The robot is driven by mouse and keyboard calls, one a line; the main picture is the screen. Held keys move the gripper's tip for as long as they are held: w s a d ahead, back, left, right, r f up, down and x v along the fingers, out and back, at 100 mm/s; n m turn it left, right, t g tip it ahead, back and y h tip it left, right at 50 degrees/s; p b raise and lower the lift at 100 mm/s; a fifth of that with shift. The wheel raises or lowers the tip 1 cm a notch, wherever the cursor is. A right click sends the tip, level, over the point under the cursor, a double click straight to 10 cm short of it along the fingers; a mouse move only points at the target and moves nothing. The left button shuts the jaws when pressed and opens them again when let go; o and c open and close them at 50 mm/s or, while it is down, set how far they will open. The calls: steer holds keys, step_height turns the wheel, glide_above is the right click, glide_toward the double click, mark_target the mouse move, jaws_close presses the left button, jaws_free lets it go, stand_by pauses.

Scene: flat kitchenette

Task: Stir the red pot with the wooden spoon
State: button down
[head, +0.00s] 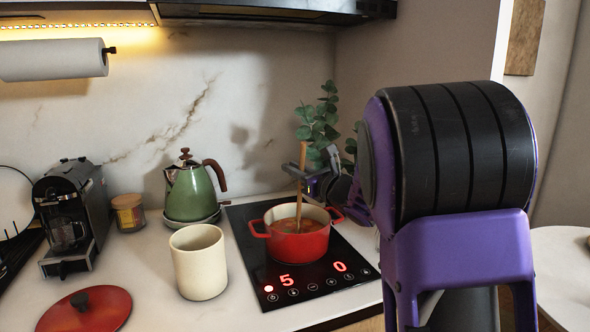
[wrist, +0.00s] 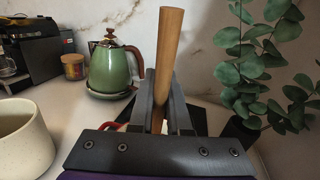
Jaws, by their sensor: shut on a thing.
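The red pot (head: 287,246) stands open on the black cooktop (head: 330,262), with brownish-orange food inside. The wooden spoon (head: 300,178) stands nearly upright, its lower end down in the pot's contents. My gripper (head: 308,178) is shut on the spoon's handle, above the pot and on its right side. In the wrist view the handle (wrist: 167,58) rises between the two dark fingers of my gripper (wrist: 160,108). The spoon's head is hidden in the food. Only a bit of red pot edge shows behind the gripper in the wrist view.
A cream cup (head: 199,263) stands left of the cooktop. A red lid (head: 86,312) lies at the front left. A green kettle (head: 190,192), a candle jar (head: 128,213) and a coffee machine (head: 72,215) stand behind. A leafy plant (head: 318,125) is at the back right.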

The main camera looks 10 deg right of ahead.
step_height(320, 180, up, 12)
steer(key=p, duration=0.4)
stand_by(0.5)
steer(key=shift+f, duration=0.1)
